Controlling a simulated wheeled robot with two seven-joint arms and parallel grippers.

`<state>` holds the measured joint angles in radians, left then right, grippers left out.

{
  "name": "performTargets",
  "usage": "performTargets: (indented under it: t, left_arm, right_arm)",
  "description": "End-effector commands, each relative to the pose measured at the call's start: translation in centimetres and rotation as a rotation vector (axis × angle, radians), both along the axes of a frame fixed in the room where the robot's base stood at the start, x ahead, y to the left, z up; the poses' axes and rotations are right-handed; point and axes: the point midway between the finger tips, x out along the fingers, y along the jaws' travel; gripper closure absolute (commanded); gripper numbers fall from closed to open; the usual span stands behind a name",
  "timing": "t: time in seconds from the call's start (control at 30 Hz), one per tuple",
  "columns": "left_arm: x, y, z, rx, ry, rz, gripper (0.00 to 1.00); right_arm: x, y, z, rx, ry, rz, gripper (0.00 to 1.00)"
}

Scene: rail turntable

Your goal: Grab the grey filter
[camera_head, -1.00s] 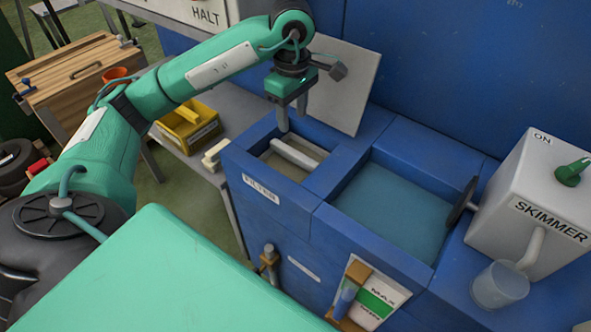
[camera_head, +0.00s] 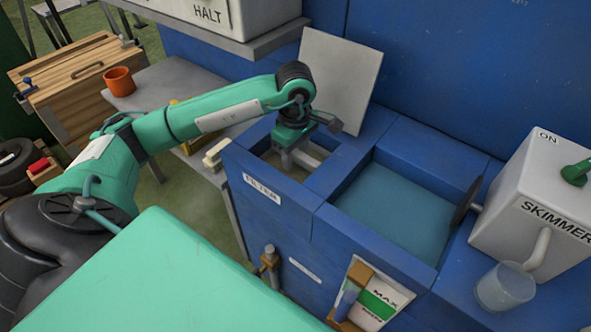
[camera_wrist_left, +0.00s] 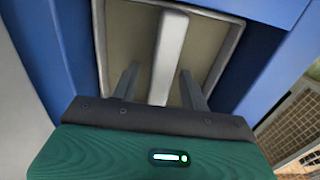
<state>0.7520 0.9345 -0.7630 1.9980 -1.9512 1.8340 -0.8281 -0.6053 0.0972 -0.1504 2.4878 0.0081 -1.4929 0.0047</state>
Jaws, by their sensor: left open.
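The grey filter shows in the left wrist view as a beige-grey panel with a pale raised bar (camera_wrist_left: 170,55) across it. It sits in the small compartment marked FILTER at the left of the blue tank. My left gripper (camera_head: 293,160) is over this compartment, pointing down. In the left wrist view my left gripper (camera_wrist_left: 158,82) is open, with one finger on each side of the bar. I cannot tell whether the fingers touch it. In the head view my gripper hides part of the filter. My right gripper is not in view.
A grey lid (camera_head: 342,78) stands tilted up behind the compartment. A blue water basin (camera_head: 395,212) lies to the right, with the white SKIMMER box (camera_head: 535,195) beyond it. A grey bench with an orange pot (camera_head: 119,81) is at the left.

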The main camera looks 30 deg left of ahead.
Motion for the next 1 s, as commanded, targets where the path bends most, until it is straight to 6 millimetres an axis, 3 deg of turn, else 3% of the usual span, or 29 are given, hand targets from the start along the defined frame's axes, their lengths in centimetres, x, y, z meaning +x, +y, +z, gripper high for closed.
performTargets:
  t: [0.13, 0.37, 0.4, 0.8, 1.0]
  left_arm:
    - [0.0, 0.0, 0.0, 0.000, 0.000, 0.000, 0.55]
    - [0.0, 0.0, 0.1, 0.000, 0.000, 0.000, 0.98]
    - [0.0, 0.0, 0.1, 0.000, -0.001, 0.000, 1.00]
    - [0.1, 0.0, 0.3, 0.000, -0.002, 0.001, 1.00]
    - [0.1, 0.0, 1.7, -0.001, -0.004, 0.000, 1.00]
  right_arm:
    - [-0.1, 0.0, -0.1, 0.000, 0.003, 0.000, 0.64]
    - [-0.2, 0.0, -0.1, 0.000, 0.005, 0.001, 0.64]
    - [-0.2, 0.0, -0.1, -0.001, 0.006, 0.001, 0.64]
    - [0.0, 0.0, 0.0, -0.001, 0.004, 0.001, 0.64]
    - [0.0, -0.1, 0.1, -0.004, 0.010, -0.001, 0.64]
